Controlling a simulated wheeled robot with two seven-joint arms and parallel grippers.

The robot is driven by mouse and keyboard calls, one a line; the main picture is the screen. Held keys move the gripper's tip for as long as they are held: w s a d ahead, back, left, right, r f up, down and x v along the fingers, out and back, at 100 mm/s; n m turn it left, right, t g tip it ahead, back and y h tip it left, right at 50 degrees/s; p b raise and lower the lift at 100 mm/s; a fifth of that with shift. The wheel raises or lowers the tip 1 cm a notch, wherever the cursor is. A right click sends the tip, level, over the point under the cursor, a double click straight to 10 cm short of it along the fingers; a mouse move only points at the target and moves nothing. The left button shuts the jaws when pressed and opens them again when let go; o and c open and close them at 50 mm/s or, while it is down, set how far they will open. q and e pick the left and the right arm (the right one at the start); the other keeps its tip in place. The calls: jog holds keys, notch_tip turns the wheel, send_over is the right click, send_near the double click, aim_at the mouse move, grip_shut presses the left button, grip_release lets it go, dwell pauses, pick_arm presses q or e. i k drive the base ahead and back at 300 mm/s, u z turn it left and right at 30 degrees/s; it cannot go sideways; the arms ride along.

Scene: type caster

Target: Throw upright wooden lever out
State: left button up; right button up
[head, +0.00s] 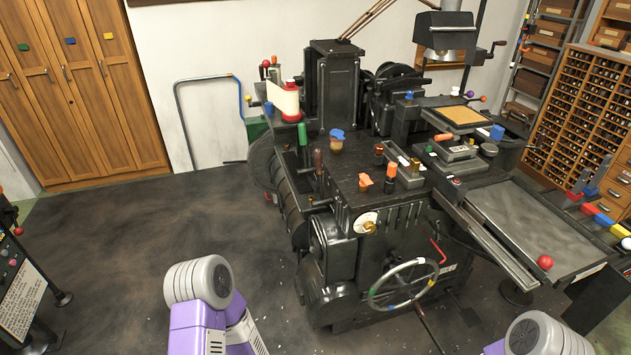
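The caster is a large black machine in the middle of the head view. A lever with a brown, wood-like handle (318,158) stands roughly upright at its left side, near the front left corner of the black top. A lever with a green handle (302,135) stands just behind and left of it. The lower part of the brown lever is partly lost among dark machine parts. Parts of my two arms show at the bottom edge, well short of the levers. Neither gripper shows.
A spoked handwheel (403,284) sticks out at the machine's front. A tray table (540,225) with a red ball (545,262) is on the right. A sign stand (22,290) is at the left edge. The dark floor (130,240) left of the machine is clear.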

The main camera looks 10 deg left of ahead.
aim_at(318, 156)
jog(key=u, duration=0.35)
jog(key=k, duration=0.5)
jog(key=u, duration=0.75)
jog(key=i, duration=1.2)
jog(key=z, duration=0.7)
